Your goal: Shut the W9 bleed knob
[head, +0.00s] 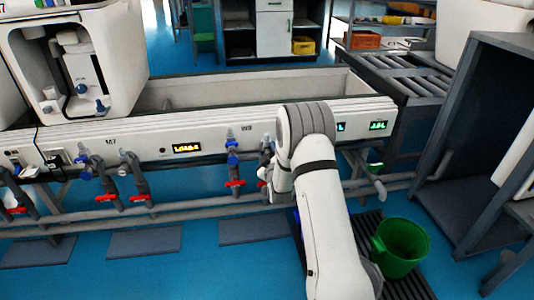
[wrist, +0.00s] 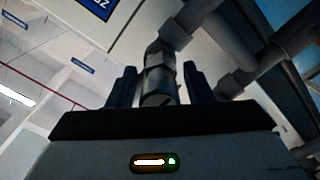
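The W9 label (head: 247,128) is on the white front rail of the line. Below it hang grey pipes with blue fittings (head: 232,146) and a red lever handle (head: 234,183). I cannot tell which part is the bleed knob; it may be hidden behind my arm. My gripper (head: 268,182) is at the right-hand pipe of this group, partly hiding it. In the wrist view its two dark fingers (wrist: 160,88) are apart. A grey round-ended fitting (wrist: 160,75) shows between them, with a small gap on each side. I see no contact.
Another pipe group with blue fittings and red handles (head: 107,197) stands left, under M7. A long grey horizontal pipe (head: 195,207) runs below. A green bucket (head: 401,247) stands on a dark grate, right of my arm. A dark frame (head: 480,140) stands right.

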